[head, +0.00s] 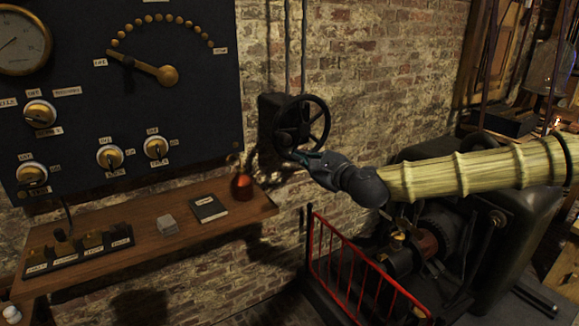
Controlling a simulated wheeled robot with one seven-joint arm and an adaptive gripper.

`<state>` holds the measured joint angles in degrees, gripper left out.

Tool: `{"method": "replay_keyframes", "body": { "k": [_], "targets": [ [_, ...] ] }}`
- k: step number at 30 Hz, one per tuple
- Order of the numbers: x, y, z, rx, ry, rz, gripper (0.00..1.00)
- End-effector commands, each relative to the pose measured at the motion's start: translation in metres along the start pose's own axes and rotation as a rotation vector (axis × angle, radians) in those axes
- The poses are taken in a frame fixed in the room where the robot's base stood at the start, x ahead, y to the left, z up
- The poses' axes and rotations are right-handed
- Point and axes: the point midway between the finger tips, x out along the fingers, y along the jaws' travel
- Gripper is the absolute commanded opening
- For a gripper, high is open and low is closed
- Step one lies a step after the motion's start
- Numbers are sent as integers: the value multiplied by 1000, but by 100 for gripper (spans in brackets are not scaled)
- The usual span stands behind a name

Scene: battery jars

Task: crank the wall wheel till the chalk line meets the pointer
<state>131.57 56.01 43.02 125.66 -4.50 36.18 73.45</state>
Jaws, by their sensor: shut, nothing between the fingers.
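The black spoked wall wheel (317,121) is mounted on a dark box on the brick wall, right of the dark panel. A chalk line and a pointer at the wheel cannot be made out at this size. The gripper hides part of the wheel's lower edge.
A dark panel (85,85) with dials and knobs fills the left. A red railing (350,265) and machinery (440,235) stand below my arm.

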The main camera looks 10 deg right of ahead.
Motion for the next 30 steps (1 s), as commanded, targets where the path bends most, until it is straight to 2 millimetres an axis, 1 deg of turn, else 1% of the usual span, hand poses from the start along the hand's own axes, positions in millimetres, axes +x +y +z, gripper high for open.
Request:
{"method": "replay_keyframes", "body": {
  "k": [1,3,9,15,19,24,26,30],
  "targets": [
    [2,15,-12,79,-9,-12,0],
    [3,24,-17,196,-24,-31,0],
    [2,48,-32,532,-83,-82,0],
    [-2,62,-44,826,-150,-120,0],
    [-4,65,-47,942,-182,-132,0],
    [-4,64,-47,998,-198,-138,0],
    [-1,63,-46,1001,-199,-138,0],
    [13,60,-44,999,-198,-137,0]
  ]
}}
